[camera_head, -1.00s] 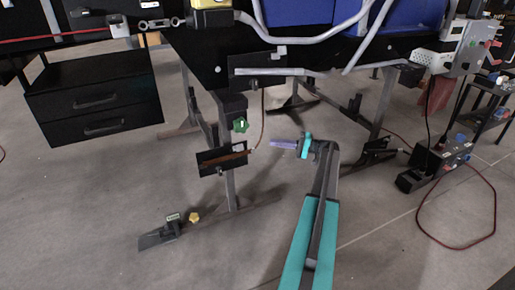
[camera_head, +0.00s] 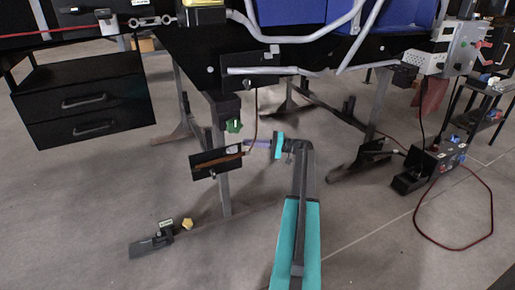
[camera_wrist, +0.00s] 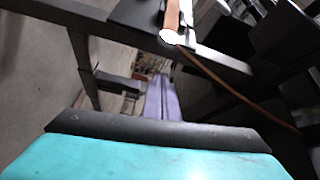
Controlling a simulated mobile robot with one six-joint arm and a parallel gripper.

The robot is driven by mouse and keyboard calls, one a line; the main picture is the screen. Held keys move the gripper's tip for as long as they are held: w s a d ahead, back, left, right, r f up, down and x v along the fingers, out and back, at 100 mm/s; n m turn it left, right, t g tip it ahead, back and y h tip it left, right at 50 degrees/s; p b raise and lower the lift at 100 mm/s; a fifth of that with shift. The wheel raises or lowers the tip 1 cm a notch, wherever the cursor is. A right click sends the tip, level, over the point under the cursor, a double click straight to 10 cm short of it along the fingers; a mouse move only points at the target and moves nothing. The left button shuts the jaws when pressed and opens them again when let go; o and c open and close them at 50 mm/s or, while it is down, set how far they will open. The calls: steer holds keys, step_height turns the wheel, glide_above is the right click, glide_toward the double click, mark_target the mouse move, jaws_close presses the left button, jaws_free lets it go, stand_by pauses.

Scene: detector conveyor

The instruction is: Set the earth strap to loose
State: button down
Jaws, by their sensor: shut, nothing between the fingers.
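The earth strap (camera_head: 218,160) appears as a brown band across a small black plate (camera_head: 204,170) on the table leg. In the wrist view the brown strap (camera_wrist: 172,14) runs down to a pale round end (camera_wrist: 173,37), and a brown cord leads off to the lower right. My gripper (camera_head: 247,143) has purple fingers that are shut and empty. Its tips are close to the right end of the plate; I cannot tell whether they touch it. In the wrist view my gripper (camera_wrist: 161,80) points at the area just below the round end. Whether the strap is tight or loose is unclear.
A green knob (camera_head: 233,126) sits on the leg above the plate. A yellow knob (camera_head: 187,224) is on the low foot bar. A black drawer unit (camera_head: 90,105) is at left. A control box (camera_head: 440,158) with a red cable lies on the floor at right.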

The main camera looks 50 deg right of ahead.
steer(key=shift+s+a+f+b, duration=0.2)
steer(key=shift+s+a+b, duration=0.3)
steer(key=shift+s, duration=0.35)
steer(key=shift+s+a+f+b, duration=0.2)
steer(key=shift+s+a+b, duration=0.1)
steer(key=shift+s+a, duration=0.4)
steer(key=shift+s, duration=0.25)
